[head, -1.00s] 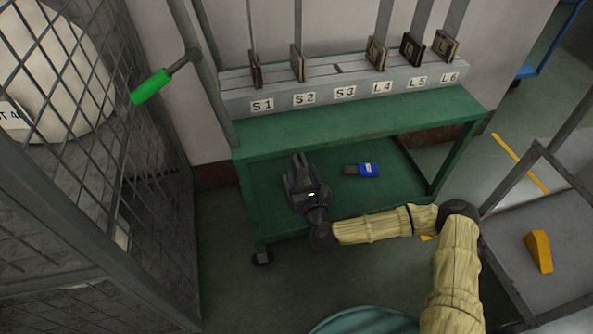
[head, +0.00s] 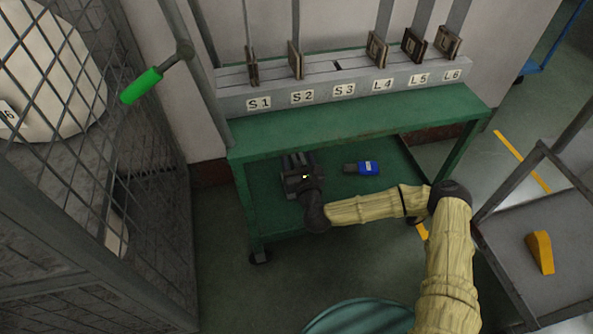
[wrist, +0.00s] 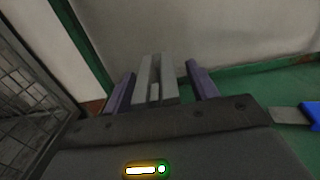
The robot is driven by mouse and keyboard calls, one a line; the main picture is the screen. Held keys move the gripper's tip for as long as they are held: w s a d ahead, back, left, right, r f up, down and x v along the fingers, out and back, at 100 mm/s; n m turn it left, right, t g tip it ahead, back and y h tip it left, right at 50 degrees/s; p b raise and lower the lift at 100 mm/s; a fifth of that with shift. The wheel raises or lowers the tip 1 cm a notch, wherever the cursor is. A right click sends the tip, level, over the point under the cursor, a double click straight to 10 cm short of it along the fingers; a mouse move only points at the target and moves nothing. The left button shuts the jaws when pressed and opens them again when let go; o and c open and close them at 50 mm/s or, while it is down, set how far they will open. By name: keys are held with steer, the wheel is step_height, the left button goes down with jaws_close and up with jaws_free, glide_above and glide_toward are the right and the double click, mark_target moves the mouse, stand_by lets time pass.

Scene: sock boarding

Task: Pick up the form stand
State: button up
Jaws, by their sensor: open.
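A grey slotted block, which looks like the form stand (wrist: 155,82), lies ahead of my gripper in the wrist view, between its two purple-grey fingers. My gripper (head: 297,158) is open and reaches over the lower green shelf (head: 270,210) of the bench. Its fingers (wrist: 162,88) stand on either side of the grey block with a gap showing on each side. I cannot tell how deep the block sits between them. In the head view the gripper hides most or all of it.
A blue-and-dark tool (head: 362,168) lies on the shelf right of my gripper. The green bench top (head: 350,126) overhangs, with a labelled rack (head: 345,92) of boards above. A mesh cage (head: 150,190) stands left, a grey cart (head: 510,260) right.

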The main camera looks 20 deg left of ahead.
jaws_close()
stand_by(0.3)
steer(key=shift+r, duration=0.15)
step_height(320, 180, up, 10)
steer(key=p, duration=0.6)
steer(key=shift+p, duration=0.3)
